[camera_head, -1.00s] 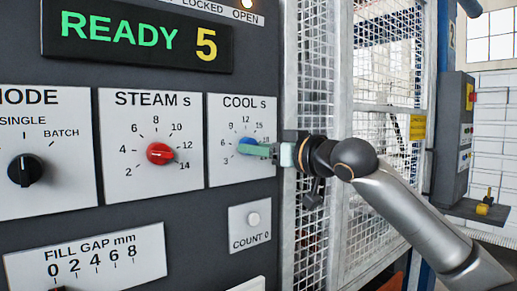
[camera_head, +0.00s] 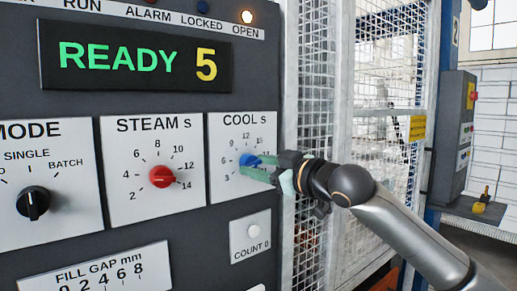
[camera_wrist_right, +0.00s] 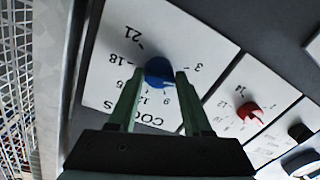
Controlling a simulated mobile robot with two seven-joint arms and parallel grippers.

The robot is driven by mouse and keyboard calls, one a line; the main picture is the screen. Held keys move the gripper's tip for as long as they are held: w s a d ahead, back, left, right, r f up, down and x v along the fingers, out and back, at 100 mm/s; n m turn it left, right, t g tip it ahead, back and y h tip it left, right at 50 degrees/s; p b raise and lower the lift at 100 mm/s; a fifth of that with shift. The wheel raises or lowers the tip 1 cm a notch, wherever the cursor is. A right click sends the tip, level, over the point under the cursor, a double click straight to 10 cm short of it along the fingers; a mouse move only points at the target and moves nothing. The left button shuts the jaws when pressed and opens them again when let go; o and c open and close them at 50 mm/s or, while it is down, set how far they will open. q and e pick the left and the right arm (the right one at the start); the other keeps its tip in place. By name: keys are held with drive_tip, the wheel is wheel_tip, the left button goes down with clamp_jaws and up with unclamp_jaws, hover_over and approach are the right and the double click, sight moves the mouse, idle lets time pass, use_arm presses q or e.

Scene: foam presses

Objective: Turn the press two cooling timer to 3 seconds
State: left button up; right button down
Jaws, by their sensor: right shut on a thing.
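The cooling timer is a blue knob (camera_head: 249,160) on the white COOL s plate (camera_head: 228,197) at the right side of the dark panel. My right gripper (camera_head: 257,167) reaches it from the right, its green fingers shut on the knob. In the right wrist view the blue knob (camera_wrist_right: 158,70) sits between the two fingertips, with the dial upside down. The fingers hide part of the scale, and I cannot tell which number the knob points to. My left gripper is not in view.
The red STEAM s knob (camera_head: 162,176) and black MODE knob (camera_head: 33,203) sit to the left. The display (camera_head: 136,58) reads READY 5, and the OPEN lamp (camera_head: 247,17) is lit. The COUNT 0 button (camera_head: 253,231) is below. A mesh guard (camera_head: 308,120) stands close on the right.

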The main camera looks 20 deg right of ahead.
drive_tip(key=shift+d+r+n+p, duration=0.1)
drive_tip(key=shift+r+n+p, duration=0.3)
drive_tip(key=shift+n+p, duration=0.4)
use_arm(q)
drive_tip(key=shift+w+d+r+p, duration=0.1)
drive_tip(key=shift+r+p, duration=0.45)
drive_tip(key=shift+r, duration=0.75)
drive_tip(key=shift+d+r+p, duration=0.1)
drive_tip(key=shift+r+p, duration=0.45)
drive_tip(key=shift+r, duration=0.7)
use_arm(e)
drive_tip(key=shift+f+n, duration=0.15)
drive_tip(key=shift+n, duration=0.75)
drive_tip(key=c, duration=0.8)
unclamp_jaws()
drive_tip(key=o, duration=0.4)
drive_tip(key=shift+f, duration=0.15)
drive_tip(key=shift+o, duration=0.2)
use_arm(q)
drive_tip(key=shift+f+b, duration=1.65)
use_arm(e)
drive_tip(key=v, duration=1.2)
drive_tip(key=shift+s, duration=0.2)
